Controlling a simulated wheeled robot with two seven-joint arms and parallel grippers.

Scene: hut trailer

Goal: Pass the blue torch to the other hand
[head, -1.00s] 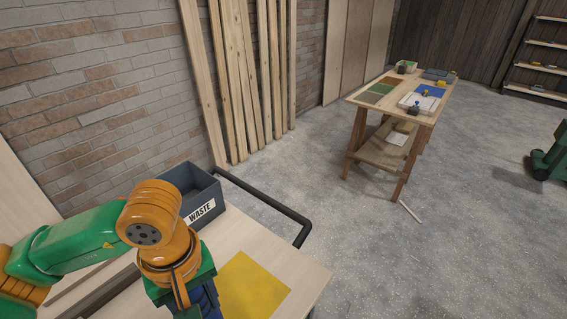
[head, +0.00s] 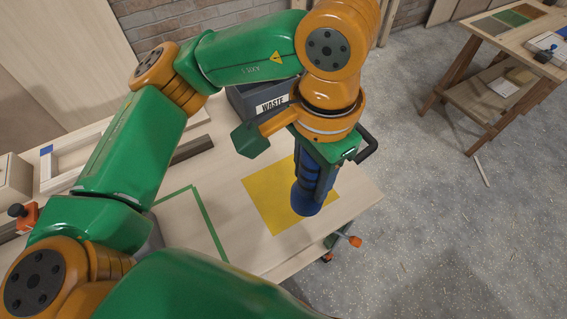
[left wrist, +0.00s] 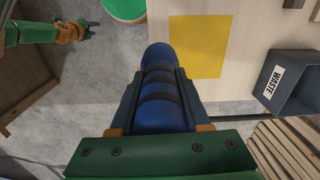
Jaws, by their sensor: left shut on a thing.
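The blue torch (head: 307,197) is held in my left gripper (head: 318,172), its rounded end pointing down. In the head view it appears over the right part of the yellow mat (head: 268,195), apparently above the bench. The left wrist view shows the torch (left wrist: 160,85) with dark bands, gripped between the two fingers; its upper part is hidden by the gripper. My right gripper (left wrist: 84,30) shows small at the upper left of the left wrist view, apart from the torch. Its fingers look spread and empty. It is outside the head view.
The grey waste bin (head: 262,98) stands at the bench's back, behind my left arm. Green tape (head: 207,220) marks the bench (head: 225,187) left of the mat. An orange-handled clamp (head: 354,241) sticks out at the front right edge. Open floor lies right; another table (head: 480,62) stands beyond.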

